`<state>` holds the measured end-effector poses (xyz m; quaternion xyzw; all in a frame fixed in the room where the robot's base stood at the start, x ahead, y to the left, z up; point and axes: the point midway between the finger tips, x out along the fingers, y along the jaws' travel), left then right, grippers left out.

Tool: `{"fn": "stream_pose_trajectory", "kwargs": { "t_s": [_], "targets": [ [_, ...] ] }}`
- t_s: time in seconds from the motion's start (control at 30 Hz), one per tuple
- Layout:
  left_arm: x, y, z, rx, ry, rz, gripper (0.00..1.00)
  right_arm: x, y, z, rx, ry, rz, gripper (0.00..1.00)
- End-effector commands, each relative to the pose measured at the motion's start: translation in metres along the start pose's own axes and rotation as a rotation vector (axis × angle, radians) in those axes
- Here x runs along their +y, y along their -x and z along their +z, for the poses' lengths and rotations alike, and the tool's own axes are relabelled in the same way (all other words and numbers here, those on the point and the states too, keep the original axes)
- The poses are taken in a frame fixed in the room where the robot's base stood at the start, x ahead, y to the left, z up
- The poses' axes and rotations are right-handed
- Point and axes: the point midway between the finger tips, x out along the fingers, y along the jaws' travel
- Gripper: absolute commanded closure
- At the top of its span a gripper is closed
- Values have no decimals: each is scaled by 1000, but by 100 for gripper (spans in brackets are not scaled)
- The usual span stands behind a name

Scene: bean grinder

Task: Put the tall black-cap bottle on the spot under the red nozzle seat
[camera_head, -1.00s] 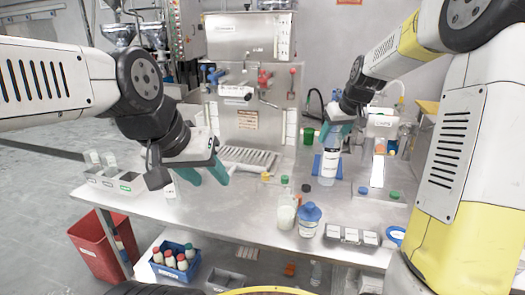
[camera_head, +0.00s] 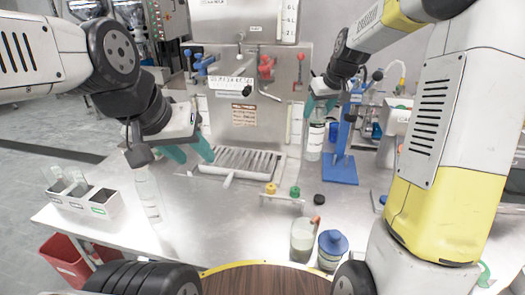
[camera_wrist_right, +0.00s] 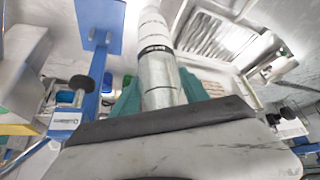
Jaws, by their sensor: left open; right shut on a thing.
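My right gripper (camera_head: 320,108) is shut on a tall clear bottle with a white label (camera_head: 315,138), held upright just left of a blue stand. The bottle also shows between the teal fingers in the right wrist view (camera_wrist_right: 157,65). The red nozzle seat (camera_head: 266,68) is on the steel machine's front panel, left of and behind the bottle. My left gripper (camera_head: 190,155) is open and empty at the tray's left.
The blue stand (camera_head: 340,170) is close right of the held bottle. A blue nozzle (camera_head: 203,65) sits left of the red one. A clear bottle (camera_head: 148,195) stands below my left gripper. A small rack with yellow and green caps (camera_head: 282,198), a jar (camera_head: 303,240) and a blue-lidded jar (camera_head: 332,250) stand in front.

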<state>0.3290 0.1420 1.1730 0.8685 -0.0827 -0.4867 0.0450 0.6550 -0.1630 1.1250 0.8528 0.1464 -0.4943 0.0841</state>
Motion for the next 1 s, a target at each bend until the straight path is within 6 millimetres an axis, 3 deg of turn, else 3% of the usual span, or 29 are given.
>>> {"fn": "stream_pose_trajectory", "kwargs": {
  "t_s": [0.63, 0.77, 1.0],
  "targets": [
    [0, 0, 0, 0, 0, 0, 55, -2, -60, 32, 0, 1, -1, 100],
    [0, 0, 0, 0, 0, 0, 55, -16, -68, 23, 0, 6, -3, 100],
    [0, 0, 0, 0, 0, 0, 55, -63, -90, -16, 1, 9, -3, 100]
  ]
}}
